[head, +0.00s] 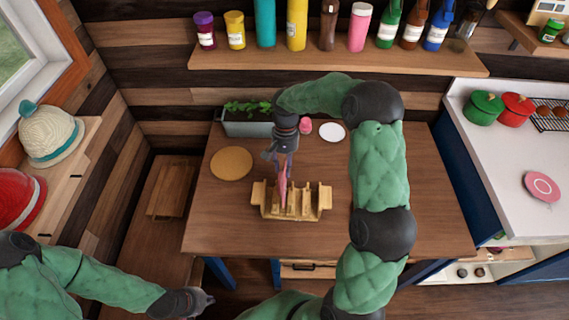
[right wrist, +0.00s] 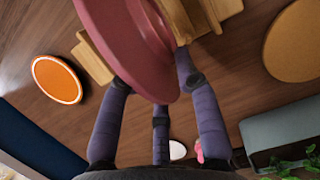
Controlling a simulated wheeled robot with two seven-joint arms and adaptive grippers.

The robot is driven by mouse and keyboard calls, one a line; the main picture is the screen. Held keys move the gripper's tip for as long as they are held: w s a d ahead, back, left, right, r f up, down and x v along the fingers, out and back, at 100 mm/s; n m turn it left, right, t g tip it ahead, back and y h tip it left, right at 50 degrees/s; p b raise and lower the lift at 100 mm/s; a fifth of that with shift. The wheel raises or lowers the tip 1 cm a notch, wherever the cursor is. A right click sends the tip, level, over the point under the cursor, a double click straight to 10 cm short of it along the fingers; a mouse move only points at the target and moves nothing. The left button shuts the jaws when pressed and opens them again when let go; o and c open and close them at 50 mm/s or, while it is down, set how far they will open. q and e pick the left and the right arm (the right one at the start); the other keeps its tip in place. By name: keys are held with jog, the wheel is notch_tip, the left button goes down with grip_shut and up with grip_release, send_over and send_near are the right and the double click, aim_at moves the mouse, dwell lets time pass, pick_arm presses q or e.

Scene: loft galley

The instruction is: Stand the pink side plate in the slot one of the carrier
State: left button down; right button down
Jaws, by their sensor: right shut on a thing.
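The wooden carrier (head: 268,211) stands on the table with upright dividers and slots between them. My right gripper (head: 284,158) points down over its left part and is shut on the pink side plate (head: 283,187). The plate is upright and edge-on, its lower part overlapping the carrier's left slots. I cannot tell which slot it lines up with or whether it touches the bottom. In the right wrist view the plate (right wrist: 128,45) sits between the fingers and hides much of the carrier (right wrist: 92,60). My left gripper (head: 198,302) is low at the left, away from the table; its jaws are unclear.
A round cork mat (head: 231,163), a planter (head: 246,124), a small pink item (head: 305,126) and a white disc (head: 332,132) lie around the carrier. An orange disc (right wrist: 57,80) shows in the wrist view. Another pink plate (head: 542,186) lies on the right counter.

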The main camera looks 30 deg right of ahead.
jog(key=shift+f+b, duration=0.75)
jog(key=shift+f, duration=1.3)
jog(key=c, duration=0.8)
grip_release()
jog(key=v, duration=1.2)
jog(key=shift+w, duration=0.1)
